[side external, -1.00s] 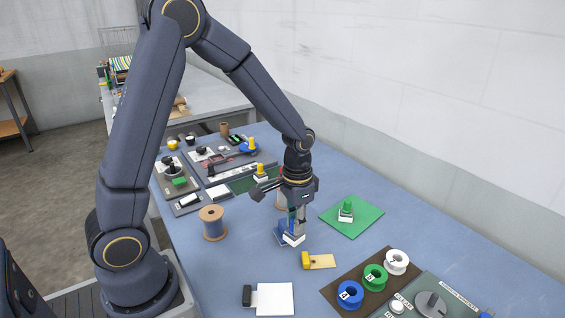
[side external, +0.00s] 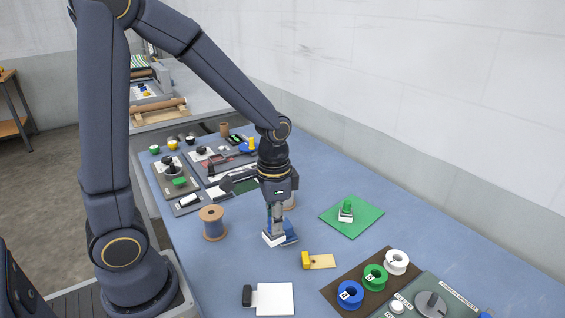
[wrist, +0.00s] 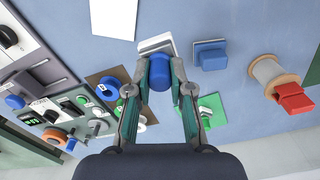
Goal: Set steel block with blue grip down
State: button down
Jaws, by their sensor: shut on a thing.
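The steel block (side external: 273,238) with its blue grip is under my gripper (side external: 276,226) near the middle of the table. In the wrist view the fingers of my gripper (wrist: 160,90) are shut around the round blue grip (wrist: 159,72), and the pale edge of the block (wrist: 155,44) shows beyond it. The block is low over or on the blue table; I cannot tell if its underside touches.
A wooden spool (side external: 212,222) stands to the left. A green mat (side external: 352,214) with a green-gripped block lies to the right. A yellow-ended wooden piece (side external: 318,261) and a white plate (side external: 275,299) lie in front. A brown board (side external: 372,279) holds coloured spools.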

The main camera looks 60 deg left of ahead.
jog(key=shift+s+a+r, duration=0.2)
jog(key=shift+s+r, duration=0.65)
jog(key=shift+r, duration=0.25)
jog(key=w+f, duration=0.4)
jog(key=w, duration=0.6)
send_near(313, 246)
jog(key=shift+s, duration=0.35)
jog(key=shift+w+f, duration=0.15)
jog(key=shift+f, duration=0.1)
jog(key=shift+w+f, duration=0.2)
jog(key=shift+f, duration=1.5)
jog(key=shift+f, duration=0.1)
jog(key=c, duration=1)
grip_release()
jog(key=shift+c, duration=0.2)
